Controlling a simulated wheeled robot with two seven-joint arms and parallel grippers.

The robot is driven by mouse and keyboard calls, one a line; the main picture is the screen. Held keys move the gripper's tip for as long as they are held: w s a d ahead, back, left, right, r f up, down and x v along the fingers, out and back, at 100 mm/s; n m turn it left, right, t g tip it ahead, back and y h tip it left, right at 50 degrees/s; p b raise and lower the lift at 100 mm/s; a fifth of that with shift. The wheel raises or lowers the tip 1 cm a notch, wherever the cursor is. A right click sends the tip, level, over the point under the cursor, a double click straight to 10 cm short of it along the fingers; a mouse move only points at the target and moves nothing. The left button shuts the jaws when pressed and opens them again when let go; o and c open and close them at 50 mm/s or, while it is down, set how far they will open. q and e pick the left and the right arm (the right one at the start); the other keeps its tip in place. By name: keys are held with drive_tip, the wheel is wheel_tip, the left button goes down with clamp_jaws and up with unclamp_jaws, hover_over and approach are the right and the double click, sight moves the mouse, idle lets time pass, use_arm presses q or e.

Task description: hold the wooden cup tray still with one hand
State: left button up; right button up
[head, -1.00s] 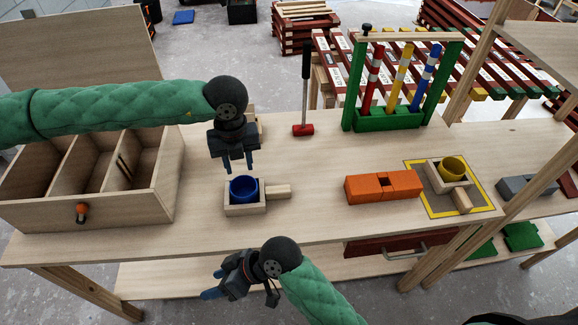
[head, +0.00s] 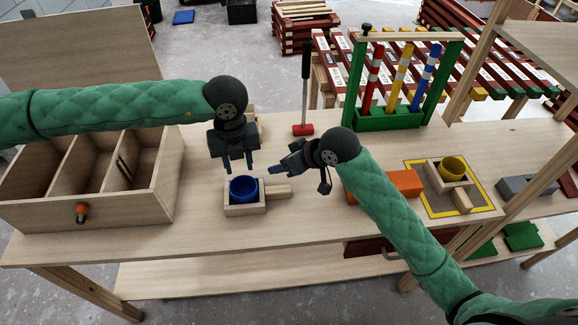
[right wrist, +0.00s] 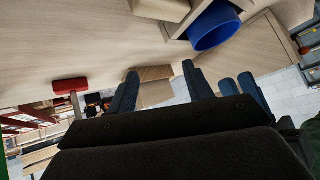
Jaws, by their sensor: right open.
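A square wooden cup tray (head: 235,211) with a short handle to the right stands on the bench and holds a blue cup (head: 243,189). The blue cup also shows at the top of the right wrist view (right wrist: 215,27). My left gripper (head: 239,169) is open, fingers down, just above and behind the cup, with nothing between its fingers. My right gripper (head: 275,172) is open and empty, right of the cup and above the tray's handle, pointing left. A second wooden tray (head: 434,177) with a yellow cup (head: 453,168) stands on a yellow-edged mat at right.
A divided wooden box (head: 110,215) stands at left. A red mallet (head: 303,129) stands behind my grippers. An orange block (head: 405,183) is partly hidden by my right arm. A green rack (head: 390,119) holds striped battens at the back. The bench front below the blue cup's tray is clear.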

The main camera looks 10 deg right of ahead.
sight(289, 188)
drive_tip(key=shift+w+d+r+n+g+h, duration=1.3)
drive_tip(key=shift+n+g+h, duration=1.25)
drive_tip(key=shift+n, duration=0.35)
drive_tip(key=s+n, duration=0.1)
drive_tip(key=s+a+f+n+h, duration=0.1)
drive_tip(key=s, duration=0.1)
drive_tip(key=s+n+h, duration=0.1)
drive_tip(key=s+n, duration=0.1)
drive_tip(key=shift+a+f+g, duration=0.15)
drive_tip(key=shift+a+g, duration=0.1)
drive_tip(key=shift+a, duration=0.15)
drive_tip(key=shift+s+f+n, duration=0.1)
drive_tip(key=shift+f+n, duration=0.2)
drive_tip(key=shift+f, duration=3.65)
